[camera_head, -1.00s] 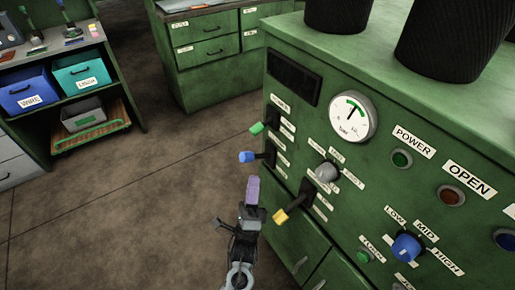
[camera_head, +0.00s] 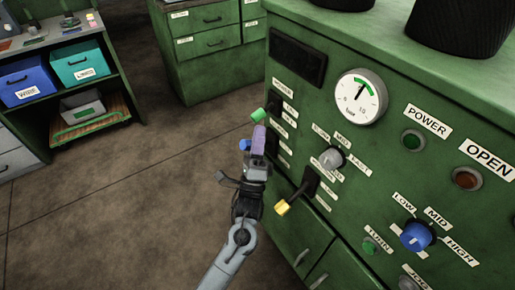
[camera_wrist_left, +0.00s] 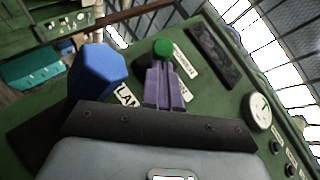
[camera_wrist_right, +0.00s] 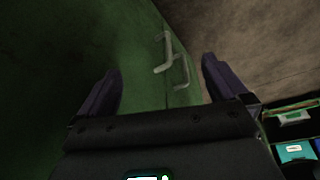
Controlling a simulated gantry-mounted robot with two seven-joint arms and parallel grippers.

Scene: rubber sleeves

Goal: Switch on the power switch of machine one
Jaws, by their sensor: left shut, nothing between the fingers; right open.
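The green machine front (camera_head: 330,230) fills the right of the head view. A green-tipped lever (camera_head: 258,115) sticks out under a small label (camera_head: 283,88) that seems to read POWER. Below it are a blue-tipped lever (camera_head: 244,145) and a yellow-tipped lever (camera_head: 282,207). My left gripper (camera_head: 259,132), its purple fingers shut and empty, is just below the green tip and partly covers the blue lever. In the left wrist view the green tip (camera_wrist_left: 162,46) is just beyond the fingertips; contact is unclear. The blue tip (camera_wrist_left: 97,72) is left of them. My right gripper (camera_wrist_right: 162,85) is open and empty.
Grey handles (camera_wrist_right: 170,62) on a green surface face my right gripper. The floor (camera_head: 130,215) is clear.

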